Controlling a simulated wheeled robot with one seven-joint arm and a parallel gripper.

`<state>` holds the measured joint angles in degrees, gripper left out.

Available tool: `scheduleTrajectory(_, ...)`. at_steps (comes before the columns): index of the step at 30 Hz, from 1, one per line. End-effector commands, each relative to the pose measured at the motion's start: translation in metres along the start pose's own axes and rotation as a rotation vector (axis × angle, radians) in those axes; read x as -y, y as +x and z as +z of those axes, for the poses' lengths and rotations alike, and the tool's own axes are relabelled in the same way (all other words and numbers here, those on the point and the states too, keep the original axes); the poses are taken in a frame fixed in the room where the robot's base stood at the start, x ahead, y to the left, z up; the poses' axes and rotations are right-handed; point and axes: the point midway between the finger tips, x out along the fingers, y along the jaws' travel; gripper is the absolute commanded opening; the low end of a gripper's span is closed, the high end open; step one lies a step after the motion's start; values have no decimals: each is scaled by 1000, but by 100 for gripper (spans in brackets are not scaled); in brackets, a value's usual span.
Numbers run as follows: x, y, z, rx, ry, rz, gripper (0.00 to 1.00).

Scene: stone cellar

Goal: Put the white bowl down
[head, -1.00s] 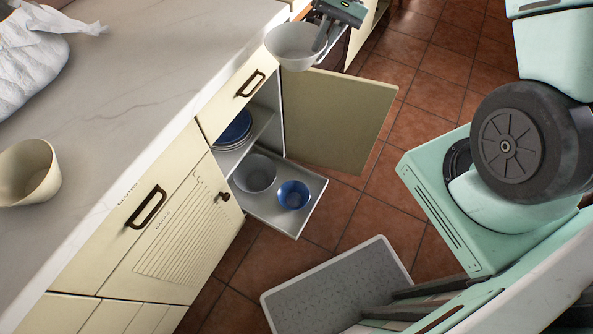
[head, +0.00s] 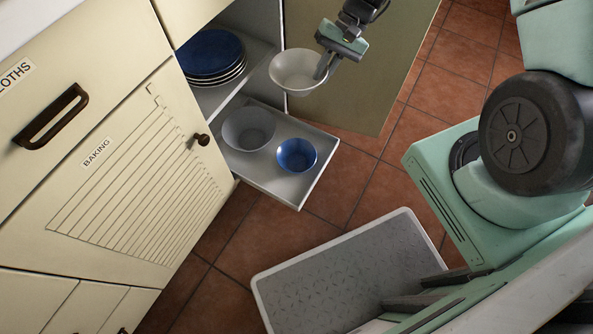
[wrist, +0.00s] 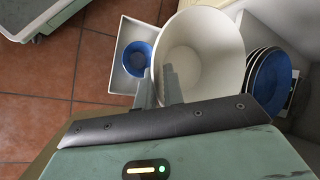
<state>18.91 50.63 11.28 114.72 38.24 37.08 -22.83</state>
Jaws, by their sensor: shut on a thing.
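The white bowl (head: 296,71) hangs in the air in the head view, in front of the open cabinet door. My gripper (head: 322,68) is shut on its right rim. In the wrist view the white bowl (wrist: 200,55) fills the middle, with my gripper's fingers (wrist: 160,85) at its near-left rim. The bowl is upright or nearly so; its exact height over the tray cannot be told. Below and left of it in the head view is the pulled-out tray (head: 290,189), bearing a grey bowl (head: 248,130) and a blue bowl (head: 296,155).
A stack of blue plates (head: 211,54) sits on the shelf above the tray. The open cabinet door (head: 360,60) stands behind the held bowl. A closed cabinet labelled BAKING (head: 125,180) is at left.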

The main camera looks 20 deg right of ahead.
Motion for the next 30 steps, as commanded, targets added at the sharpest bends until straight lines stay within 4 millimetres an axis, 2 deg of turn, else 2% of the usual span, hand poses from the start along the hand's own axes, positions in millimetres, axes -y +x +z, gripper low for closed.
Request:
scheduleTrajectory(1, -14, 28, -8, 2, 2, -2, 0)
scheduleTrajectory(12, -65, 134, -30, 1, 5, -6, 0)
scheduleTrajectory(18, -81, 166, -36, -1, 7, -5, 0)
scheduleTrajectory(26, -90, 185, -41, 0, 6, -5, 0)
scheduleTrajectory(30, -101, 205, -49, 0, 8, -5, 0)
